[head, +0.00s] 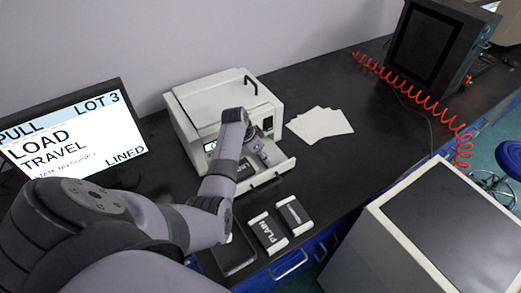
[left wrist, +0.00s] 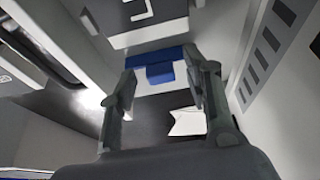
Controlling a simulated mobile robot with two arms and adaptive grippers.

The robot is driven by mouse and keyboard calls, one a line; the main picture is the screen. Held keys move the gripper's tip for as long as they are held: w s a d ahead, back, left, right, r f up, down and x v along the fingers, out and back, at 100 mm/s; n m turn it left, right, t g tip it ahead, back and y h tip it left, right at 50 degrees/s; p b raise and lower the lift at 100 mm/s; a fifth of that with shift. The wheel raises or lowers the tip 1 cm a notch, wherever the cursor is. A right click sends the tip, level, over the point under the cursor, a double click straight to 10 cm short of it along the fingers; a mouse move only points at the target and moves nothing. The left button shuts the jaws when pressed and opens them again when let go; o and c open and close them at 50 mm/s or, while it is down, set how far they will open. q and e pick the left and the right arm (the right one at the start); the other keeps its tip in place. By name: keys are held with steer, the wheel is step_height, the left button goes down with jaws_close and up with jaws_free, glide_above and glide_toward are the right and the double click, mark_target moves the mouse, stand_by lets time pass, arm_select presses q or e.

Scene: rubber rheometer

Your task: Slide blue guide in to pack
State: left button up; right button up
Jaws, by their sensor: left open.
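The white rheometer (head: 190,112) stands on the black bench with its front chamber open. My left gripper (head: 258,150) is inside the front opening, partly hidden by my own arm. In the left wrist view my left gripper (left wrist: 160,95) is open, its two fingers apart and nothing held between them. The blue guide (left wrist: 160,74) lies just beyond the fingertips, between them in the picture, as a blue strip with a tab on a pale surface. Whether a finger touches it, I cannot tell. Which part is the pack is unclear. My right gripper is not in view.
White sheets (head: 320,123) lie right of the machine. A monitor (head: 70,130) stands left. A red coiled hose (head: 415,97) runs along the right.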

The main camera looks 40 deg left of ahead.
arm_select(q)
steer(key=v, duration=1.2)
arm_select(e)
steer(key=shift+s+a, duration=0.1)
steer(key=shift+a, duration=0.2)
arm_select(q)
steer(key=shift+s, duration=0.1)
steer(key=shift+c, duration=0.2)
